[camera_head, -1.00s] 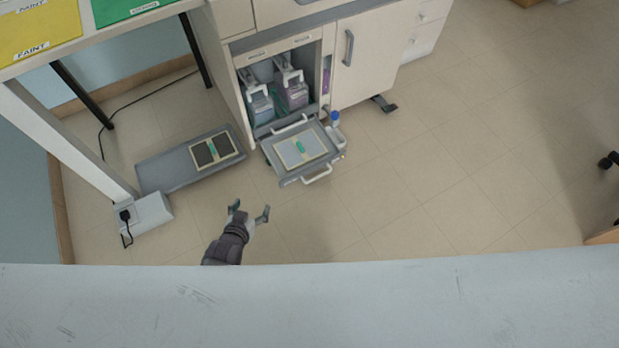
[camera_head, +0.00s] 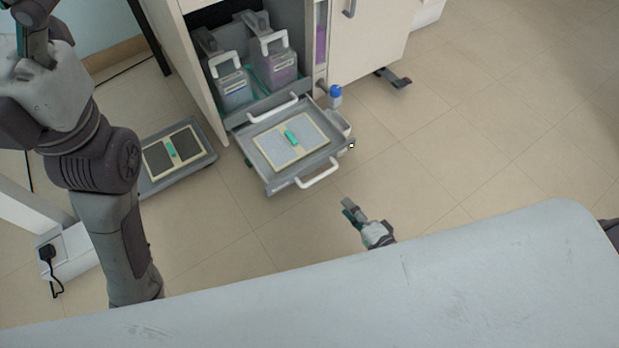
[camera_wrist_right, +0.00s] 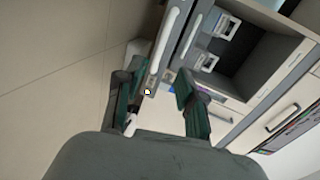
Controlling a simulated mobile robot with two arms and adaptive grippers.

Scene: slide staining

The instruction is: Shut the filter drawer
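The filter drawer (camera_head: 267,178) is a grey tray pulled out low from the cabinet. It has a white front handle (camera_head: 318,174) and holds a pale framed filter (camera_head: 290,140) with a green strip. My right gripper (camera_head: 347,207) is just in front of the drawer's right side, apart from the handle. In the right wrist view, my right gripper (camera_wrist_right: 155,98) is open, with nothing between its fingers; the drawer handle (camera_wrist_right: 172,35) shows beyond them. My left gripper (camera_head: 22,45) is at the upper left, partly cut off; its opening is unclear.
Bottles with white handles (camera_head: 275,68) stand inside the cabinet, behind a second white handle (camera_head: 272,107). A blue-capped bottle (camera_head: 335,96) is by the drawer's right side. A grey floor tray (camera_head: 205,160) and white socket box (camera_head: 70,250) are at left.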

